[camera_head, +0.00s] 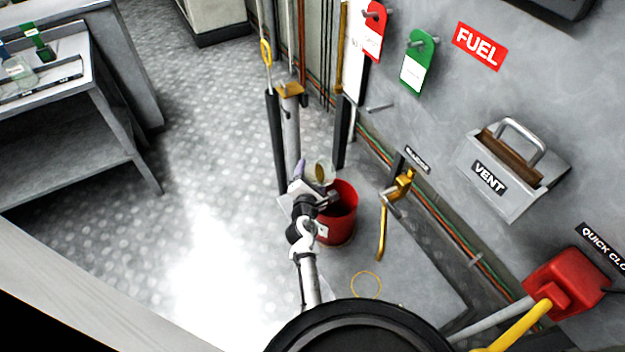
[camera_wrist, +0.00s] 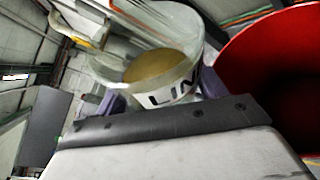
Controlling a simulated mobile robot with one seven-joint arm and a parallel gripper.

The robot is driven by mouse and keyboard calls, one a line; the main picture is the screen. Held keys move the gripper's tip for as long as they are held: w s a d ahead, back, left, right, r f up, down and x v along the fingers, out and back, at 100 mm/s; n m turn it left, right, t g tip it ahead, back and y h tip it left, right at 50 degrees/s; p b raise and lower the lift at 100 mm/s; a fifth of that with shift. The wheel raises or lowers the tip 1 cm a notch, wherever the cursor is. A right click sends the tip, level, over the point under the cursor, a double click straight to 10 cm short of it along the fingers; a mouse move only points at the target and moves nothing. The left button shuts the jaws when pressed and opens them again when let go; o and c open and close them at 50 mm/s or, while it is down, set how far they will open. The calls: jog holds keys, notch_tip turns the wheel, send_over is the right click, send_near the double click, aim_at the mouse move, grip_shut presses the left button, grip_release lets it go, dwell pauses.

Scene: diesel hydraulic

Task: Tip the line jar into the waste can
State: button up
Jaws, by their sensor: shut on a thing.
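The line jar (camera_wrist: 165,65) is clear glass with a white label reading "LIN" and amber-brown contents in it. My gripper (camera_wrist: 165,100) is shut on it, with a purple finger on each side. In the head view the jar (camera_head: 321,173) shows small at my gripper (camera_head: 310,180), at the back left of the waste can. The waste can (camera_head: 340,222) is red, round and open-topped, and stands on the floor plate. Its red inside wall (camera_wrist: 275,75) fills the right of the wrist view, close beside the jar. The jar looks tilted; I cannot tell whether anything is pouring.
A brass valve with a long handle (camera_head: 383,228) juts from the wall right of the can. Upright pipes (camera_head: 290,130) stand behind my gripper. A grey VENT box (camera_head: 510,175) and a red fitting (camera_head: 565,285) are on the right wall. A workbench (camera_head: 75,110) stands at left; the floor between is clear.

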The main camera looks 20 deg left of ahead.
jog(key=shift+a+r+m+t+b, duration=0.25)
jog(key=shift+m+b, duration=0.55)
jog(key=shift+b, duration=0.95)
jog(key=m+b, duration=0.1)
jog(key=b, duration=0.2)
jog(key=m+t+b, duration=0.1)
jog(key=b, duration=0.1)
jog(key=shift+d+r+m+y+b, duration=0.15)
jog(key=shift+r+m+y+b, duration=0.15)
jog(key=shift+r+y+b, duration=0.1)
jog(key=shift+t, duration=0.25)
jog(key=shift+d+r+m+b, duration=0.2)
jog(key=shift+m+b, duration=0.3)
jog(key=shift+b, duration=0.65)
jog(key=m+b, duration=0.1)
jog(key=b, duration=0.1)
jog(key=r+m+t+b, duration=0.1)
jog(key=b, duration=0.1)
jog(key=shift+d+b, duration=0.15)
jog(key=shift+b, duration=0.2)
jog(key=m+b, duration=0.1)
jog(key=r+m+t+b, duration=0.1)
jog(key=b, duration=0.1)
jog(key=shift+d, duration=0.25)
jog(key=shift+b, duration=0.45)
jog(key=shift+s+d+r+m+h+b, duration=0.15)
jog(key=shift+r+m+h+b, duration=0.15)
jog(key=shift+m+h+b, duration=0.15)
jog(key=shift+y, duration=0.25)
